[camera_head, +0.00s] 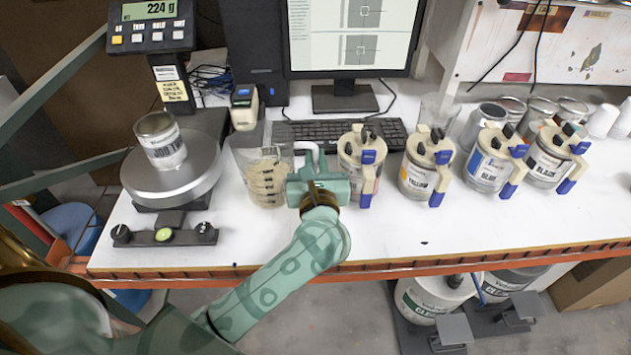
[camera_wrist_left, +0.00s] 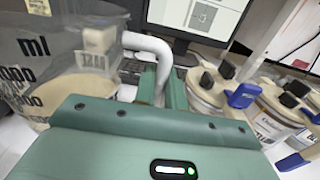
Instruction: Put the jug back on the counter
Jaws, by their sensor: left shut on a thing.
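The jug (camera_head: 262,172) is a clear measuring jug with dark volume marks, a pale content low inside and a white handle on its right side. It is upright over the white counter (camera_head: 420,235), between the scale and the pigment cans; I cannot tell whether its base touches the counter. My left gripper (camera_head: 316,168) is shut on the handle. In the left wrist view the jug (camera_wrist_left: 55,60) fills the left side, and its handle (camera_wrist_left: 152,45) curves down between the fingers. My right gripper is not in view.
A scale (camera_head: 150,185) reading 224 g carries an open can (camera_head: 160,141) on the left. A keyboard (camera_head: 345,130) and monitor are behind. Several lidded cans with blue-tipped handles, including the yellow one (camera_head: 425,170), stand right of my gripper. The front right counter is clear.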

